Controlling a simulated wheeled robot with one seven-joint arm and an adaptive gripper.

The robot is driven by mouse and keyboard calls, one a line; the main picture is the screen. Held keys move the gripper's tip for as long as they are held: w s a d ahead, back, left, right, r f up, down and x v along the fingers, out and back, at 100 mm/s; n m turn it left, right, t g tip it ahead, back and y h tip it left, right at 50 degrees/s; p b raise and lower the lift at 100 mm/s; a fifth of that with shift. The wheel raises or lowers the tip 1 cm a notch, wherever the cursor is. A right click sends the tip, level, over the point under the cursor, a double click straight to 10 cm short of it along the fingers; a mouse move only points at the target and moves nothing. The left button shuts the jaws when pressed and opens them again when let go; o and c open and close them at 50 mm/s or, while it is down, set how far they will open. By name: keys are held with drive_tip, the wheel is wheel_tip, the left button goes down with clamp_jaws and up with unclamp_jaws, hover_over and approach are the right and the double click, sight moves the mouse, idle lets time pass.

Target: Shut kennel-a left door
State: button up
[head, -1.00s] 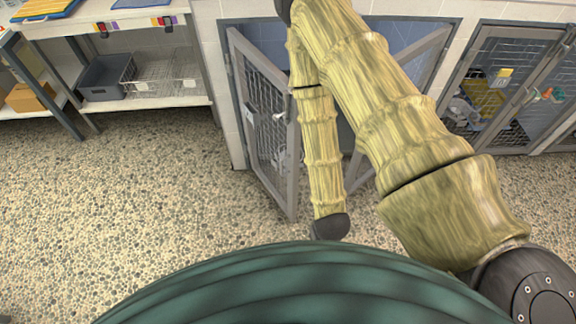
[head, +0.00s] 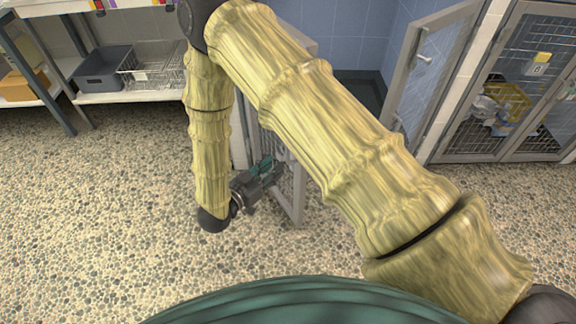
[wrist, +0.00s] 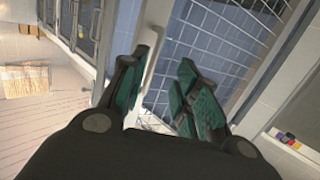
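Kennel-a's left door (head: 299,195), a grey frame with wire mesh, stands swung out into the room. My arm hides much of it in the head view. My gripper (head: 266,168) is beside this door, level with its lower half. In the wrist view my gripper (wrist: 162,85) has its teal-padded fingers apart, with a pale grey door-frame bar (wrist: 157,48) and mesh behind the gap. I cannot tell whether the fingers touch the door. The kennel's right door (head: 410,85) also stands open, with a light handle (head: 423,58) on it.
The kennel's blue-tiled inside (head: 350,35) shows between the doors. A shelf unit at left holds a grey bin (head: 103,75) and a wire basket (head: 150,70). The pebbled floor (head: 90,220) in front is clear.

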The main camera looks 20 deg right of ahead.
sight(288, 162)
drive_tip(key=w+d+h+b, duration=0.1)
drive_tip(key=d, duration=0.1)
drive_tip(key=w+d+m+g+b, duration=0.1)
drive_tip(key=d, duration=0.1)
drive_tip(key=w+d+m+h+b, duration=0.1)
drive_tip(key=d+b, duration=0.1)
drive_tip(key=shift+w+d+r+g+h, duration=0.25)
drive_tip(key=shift+r+g+h, duration=0.05)
drive_tip(key=shift+r+g, duration=0.1)
idle(0.4)
drive_tip(key=shift+c, duration=0.5)
clamp_jaws()
